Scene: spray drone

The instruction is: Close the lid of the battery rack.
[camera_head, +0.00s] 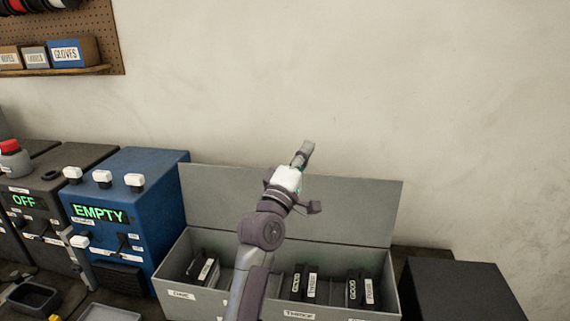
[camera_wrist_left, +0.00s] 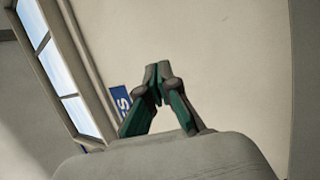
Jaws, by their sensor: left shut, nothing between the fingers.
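The battery rack (camera_head: 180,297) is a long grey box holding several black batteries with white labels. Its lid (camera_head: 350,208) stands open and roughly upright along the back edge, near the wall. My left arm crosses in front of the rack and hides part of its middle. My left gripper (camera_head: 305,150) is shut and empty, above the lid's top edge in the head view. I cannot tell whether it touches the lid. In the left wrist view the shut fingertips (camera_wrist_left: 158,72) show against a pale wall. My right gripper is not in view.
A blue machine (camera_head: 160,200) with an EMPTY display stands close to the rack's left. A dark grey machine (camera_head: 60,180) with an OFF display is further left. A black box (camera_head: 465,290) stands at the rack's right. The wall above the lid is clear.

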